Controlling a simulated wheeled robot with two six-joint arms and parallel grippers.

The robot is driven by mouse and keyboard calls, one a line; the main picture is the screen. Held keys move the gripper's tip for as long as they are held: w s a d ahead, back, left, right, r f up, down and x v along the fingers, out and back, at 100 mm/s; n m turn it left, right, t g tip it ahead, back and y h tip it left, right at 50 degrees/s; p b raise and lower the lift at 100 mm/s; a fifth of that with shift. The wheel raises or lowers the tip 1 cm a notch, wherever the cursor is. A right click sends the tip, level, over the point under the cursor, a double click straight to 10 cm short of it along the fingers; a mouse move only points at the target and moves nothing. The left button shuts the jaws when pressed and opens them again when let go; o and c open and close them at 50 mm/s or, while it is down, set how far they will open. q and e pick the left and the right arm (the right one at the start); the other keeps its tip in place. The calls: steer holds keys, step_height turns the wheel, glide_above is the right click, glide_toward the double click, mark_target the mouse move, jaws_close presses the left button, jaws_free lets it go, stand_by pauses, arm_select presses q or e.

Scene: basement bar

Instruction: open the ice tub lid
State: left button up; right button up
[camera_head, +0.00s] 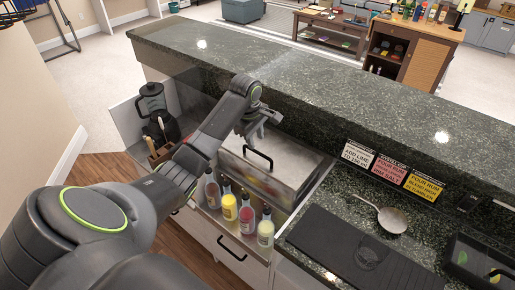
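The ice tub lid (290,162) is a flat, shiny steel panel set into the bar's work side, below the raised granite counter. It looks closed. A dark bar handle (258,157) is on its near left part. My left arm reaches in from the left, and my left gripper (262,127) is above the far left part of the lid, beyond the handle and apart from it. The fingers are small and seen at an angle, so I cannot tell whether they are open. The arm hides part of the lid's left side. My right gripper is not in view.
Several bottles (246,220) stand in a rack in front of the lid. A blender (151,103) stands at the left. The raised granite counter (330,90) runs behind. A black mat (350,250), a strainer (391,219) and label cards (390,168) are at the right.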

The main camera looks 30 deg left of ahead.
mark_target(258, 152)
arm_select(q)
steer(key=f, duration=0.3)
steer(key=w+f, duration=0.1)
steer(key=f, duration=0.1)
steer(key=shift+f, duration=0.35)
steer(key=shift+c, duration=0.3)
jaws_close()
